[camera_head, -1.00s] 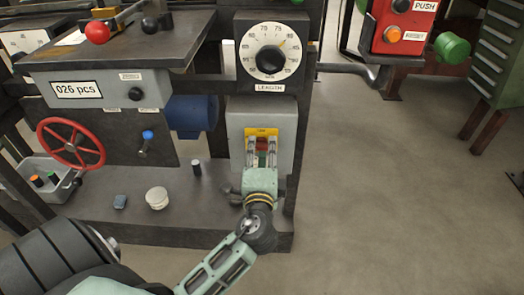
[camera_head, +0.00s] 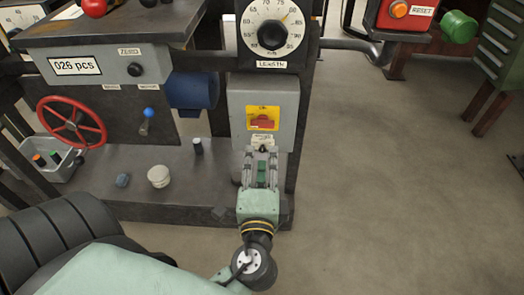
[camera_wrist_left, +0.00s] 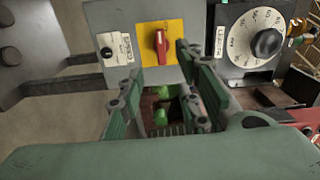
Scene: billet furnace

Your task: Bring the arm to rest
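My left gripper (camera_head: 261,154) is in front of the lower part of a grey switch box and below its yellow plate (camera_head: 262,112). Its two fingers are apart with nothing held between them; the left wrist view also shows the open gripper (camera_wrist_left: 160,72). A red rotary switch handle (camera_head: 263,123) sits on the yellow plate, lying crosswise in the head view. The red handle (camera_wrist_left: 161,46) also shows in the left wrist view, beyond the fingertips and apart from them. My right gripper is in neither view.
A dial labelled LENGTH (camera_head: 268,30) is above the switch box. A red handwheel (camera_head: 72,122), a blue-tipped lever (camera_head: 149,113) and a white round container (camera_head: 158,176) are to the left. Open floor (camera_head: 400,180) lies to the right.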

